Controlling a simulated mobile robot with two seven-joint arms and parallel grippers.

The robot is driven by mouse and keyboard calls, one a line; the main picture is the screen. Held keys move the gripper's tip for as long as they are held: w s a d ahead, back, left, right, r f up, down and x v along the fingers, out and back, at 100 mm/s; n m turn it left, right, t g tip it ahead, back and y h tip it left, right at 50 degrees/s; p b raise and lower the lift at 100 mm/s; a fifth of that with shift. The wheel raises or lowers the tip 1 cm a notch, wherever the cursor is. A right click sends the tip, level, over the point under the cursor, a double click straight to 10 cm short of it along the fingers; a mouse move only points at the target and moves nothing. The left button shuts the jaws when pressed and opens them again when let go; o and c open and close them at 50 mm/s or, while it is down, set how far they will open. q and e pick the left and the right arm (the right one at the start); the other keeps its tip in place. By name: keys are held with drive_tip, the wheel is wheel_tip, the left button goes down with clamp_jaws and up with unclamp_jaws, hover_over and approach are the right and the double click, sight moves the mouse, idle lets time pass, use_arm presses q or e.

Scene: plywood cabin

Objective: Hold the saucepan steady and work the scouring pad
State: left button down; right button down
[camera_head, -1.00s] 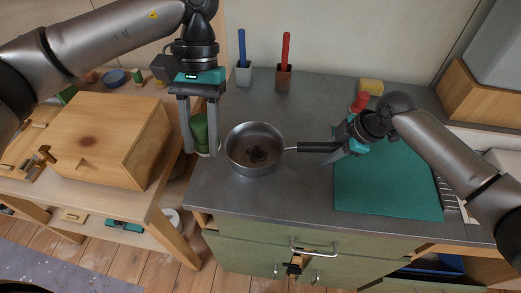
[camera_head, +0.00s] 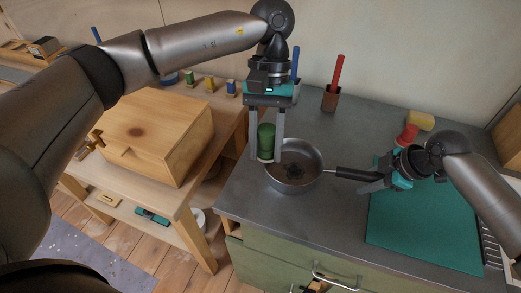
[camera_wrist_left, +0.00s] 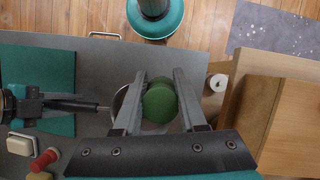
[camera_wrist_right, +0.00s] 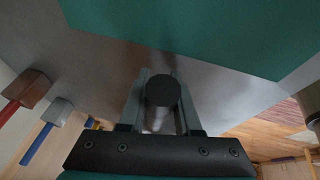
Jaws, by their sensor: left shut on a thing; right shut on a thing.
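The saucepan (camera_head: 318,164) stands upright on the grey counter, with a dark burnt patch (camera_head: 293,171) on its inside bottom. My right gripper (camera_head: 377,182) is shut on its black handle (camera_head: 352,173); the handle's end (camera_wrist_right: 161,90) shows between the fingers in the right wrist view. My left gripper (camera_head: 267,153) points down and is shut on the scouring pad's green grip (camera_head: 266,138). The pad overlaps the pan's left rim in the head view; I cannot tell whether it touches it. In the left wrist view the green grip (camera_wrist_left: 160,103) hides most of the pan.
A teal mat (camera_head: 425,230) lies right of the pan, with a red-topped item (camera_head: 407,135) and a yellow sponge (camera_head: 420,121) behind. A wooden box (camera_head: 155,130) stands on the left bench (camera_head: 140,185).

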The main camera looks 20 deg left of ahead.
use_arm(q)
drive_tip(key=w+d+f+n+t+h, duration=0.1)
drive_tip(key=w+d+f+n+h, duration=0.1)
drive_tip(key=w+d+f+n, duration=0.5)
drive_tip(key=shift+m, duration=0.3)
drive_tip(key=shift+w+a+f, duration=0.15)
drive_tip(key=shift+a+f, duration=0.05)
drive_tip(key=shift+f, duration=0.95)
drive_tip(key=shift+w+a+f, duration=0.1)
drive_tip(key=shift+a+f, duration=0.1)
drive_tip(key=shift+f, duration=0.9)
drive_tip(key=shift+w+a+f, duration=0.15)
drive_tip(key=shift+a+f, duration=0.05)
drive_tip(key=shift+f, duration=0.95)
drive_tip(key=shift+a+f, duration=0.15)
drive_tip(key=shift+a, duration=1.75)
drive_tip(key=shift+d, duration=2)
drive_tip(key=shift+a, duration=2)
drive_tip(key=shift+d, duration=1.95)
wheel_tip(320, 180, up, 8)
